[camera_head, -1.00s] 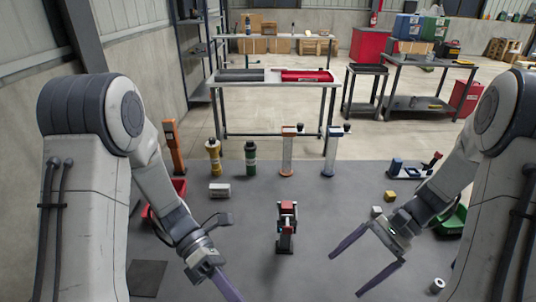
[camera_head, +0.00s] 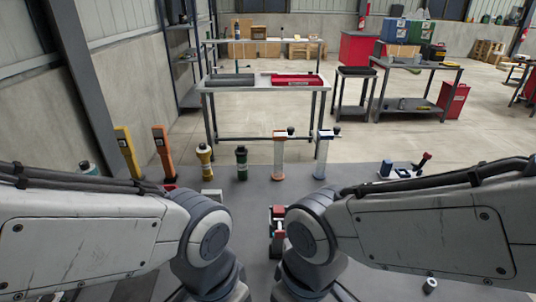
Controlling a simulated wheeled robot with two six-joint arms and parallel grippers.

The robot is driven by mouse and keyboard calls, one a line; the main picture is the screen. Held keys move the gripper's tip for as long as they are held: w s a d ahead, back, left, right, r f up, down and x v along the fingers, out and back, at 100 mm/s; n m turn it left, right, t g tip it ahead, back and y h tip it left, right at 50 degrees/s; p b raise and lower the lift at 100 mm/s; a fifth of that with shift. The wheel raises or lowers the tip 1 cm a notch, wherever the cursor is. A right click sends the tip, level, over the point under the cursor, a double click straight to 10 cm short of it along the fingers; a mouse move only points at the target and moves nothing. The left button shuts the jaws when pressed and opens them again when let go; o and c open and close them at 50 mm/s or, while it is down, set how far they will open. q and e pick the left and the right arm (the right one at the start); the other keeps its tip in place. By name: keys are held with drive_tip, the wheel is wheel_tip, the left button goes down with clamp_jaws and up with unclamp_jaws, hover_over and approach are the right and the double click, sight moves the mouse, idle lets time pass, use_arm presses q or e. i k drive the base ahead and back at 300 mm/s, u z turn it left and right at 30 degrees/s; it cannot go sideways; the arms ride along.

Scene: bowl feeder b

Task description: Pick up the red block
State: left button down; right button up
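A small red piece, which looks like the red block (camera_head: 277,211), shows at the top of a small dark stand in the middle of the mat, between my two arms. A second bit of red shows just below it. My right arm hides part of the stand, and its lower part is hard to make out. Both forearms reach in from the sides and bend downward near the bottom centre. Both grippers are out of the frame or hidden behind the arms, so their fingers do not show.
A white cylinder (camera_head: 430,285) lies at lower right. A metal table (camera_head: 262,84) stands behind.

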sight(278, 210)
drive_tip(key=u, duration=0.45)
drive_tip(key=k, duration=1.1)
drive_tip(key=z, duration=0.2)
drive_tip(key=i, duration=0.65)
drive_tip(key=z, duration=0.25)
